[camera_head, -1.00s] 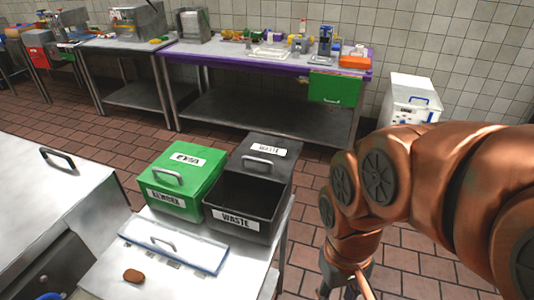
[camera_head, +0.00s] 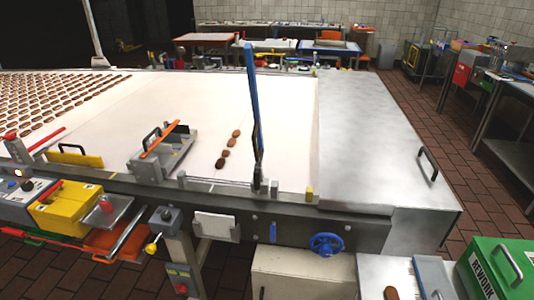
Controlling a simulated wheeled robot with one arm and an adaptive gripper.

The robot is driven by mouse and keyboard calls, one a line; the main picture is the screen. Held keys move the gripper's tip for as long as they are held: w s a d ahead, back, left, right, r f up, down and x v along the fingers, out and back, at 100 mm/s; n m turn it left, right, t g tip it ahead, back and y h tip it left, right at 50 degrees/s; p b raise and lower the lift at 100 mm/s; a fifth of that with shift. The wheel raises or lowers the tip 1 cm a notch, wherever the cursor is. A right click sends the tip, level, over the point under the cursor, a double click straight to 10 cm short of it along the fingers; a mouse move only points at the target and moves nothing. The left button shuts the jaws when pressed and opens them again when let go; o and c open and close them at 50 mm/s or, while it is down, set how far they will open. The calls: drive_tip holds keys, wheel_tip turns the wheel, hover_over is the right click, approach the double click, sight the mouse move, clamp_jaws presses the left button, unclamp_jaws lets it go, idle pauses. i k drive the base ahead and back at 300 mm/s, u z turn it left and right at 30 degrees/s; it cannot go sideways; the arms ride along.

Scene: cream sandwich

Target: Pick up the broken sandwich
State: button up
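Several brown oval sandwiches lie on the white conveyor belt. A short row of them, with one sandwich (camera_head: 236,133) at its far end, sits near the belt's middle right. Its nearest sandwich (camera_head: 221,163) looks darker. One more brown sandwich (camera_head: 391,293) lies on the small metal table at the bottom right, cut by the frame edge. I cannot tell which is broken at this size. My gripper and arm are not in this view.
The white belt (camera_head: 285,150) carries many sandwiches in rows at far left. A green REWORK bin (camera_head: 500,265) stands bottom right.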

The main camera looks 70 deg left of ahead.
sight(225, 154)
drive_tip(key=u, duration=3.2)
drive_tip(key=k, duration=0.6)
drive_tip(key=u, duration=0.5)
drive_tip(key=i, duration=1.2)
drive_tip(key=z, duration=0.4)
drive_tip(key=i, duration=1.5)
drive_tip(key=z, duration=0.2)
